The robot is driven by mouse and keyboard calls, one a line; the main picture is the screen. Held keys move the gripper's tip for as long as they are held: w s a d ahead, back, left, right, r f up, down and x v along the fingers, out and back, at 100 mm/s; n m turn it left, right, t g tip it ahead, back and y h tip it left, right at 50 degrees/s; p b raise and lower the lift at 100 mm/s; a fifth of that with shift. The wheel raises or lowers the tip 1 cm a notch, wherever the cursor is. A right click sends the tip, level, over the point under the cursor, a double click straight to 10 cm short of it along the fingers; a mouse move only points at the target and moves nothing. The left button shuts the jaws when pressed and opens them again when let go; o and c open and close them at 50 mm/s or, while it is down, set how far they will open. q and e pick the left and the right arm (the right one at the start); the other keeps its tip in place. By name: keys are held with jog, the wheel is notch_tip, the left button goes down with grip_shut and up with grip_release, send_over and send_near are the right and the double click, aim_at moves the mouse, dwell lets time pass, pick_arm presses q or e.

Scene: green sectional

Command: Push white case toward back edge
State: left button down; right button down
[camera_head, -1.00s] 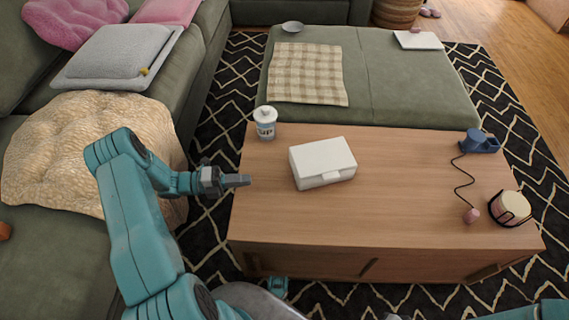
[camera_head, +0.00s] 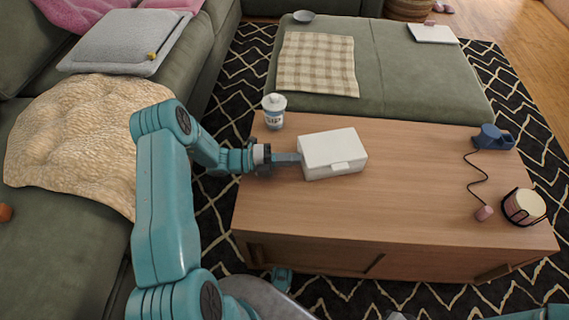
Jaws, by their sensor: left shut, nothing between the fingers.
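The white case (camera_head: 332,152) lies closed on the wooden table (camera_head: 420,205), left of the table's middle, with its latch side facing me. My left gripper (camera_head: 287,158) is shut and empty. Its fingertips are at the case's left side and look to be touching it or very close; I cannot tell which. The table's back edge runs along the green ottoman (camera_head: 420,85), behind the case.
A white bottle (camera_head: 274,110) stands at the table's back left, close behind my left gripper. A blue object (camera_head: 493,137) with a cord and a cream candle in a dark holder (camera_head: 523,206) are at the right. The table between these and the case is clear.

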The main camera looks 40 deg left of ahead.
aim_at(299, 146)
pick_arm(q)
jog(key=w, duration=0.2)
jog(key=w+b, duration=0.1)
jog(key=w, duration=0.1)
jog(key=w+b, duration=0.1)
jog(key=w, duration=0.1)
jog(key=shift+w+d+f, duration=0.1)
jog(key=shift+w+d, duration=0.1)
jog(key=shift+d, duration=0.1)
jog(key=shift+w, duration=0.25)
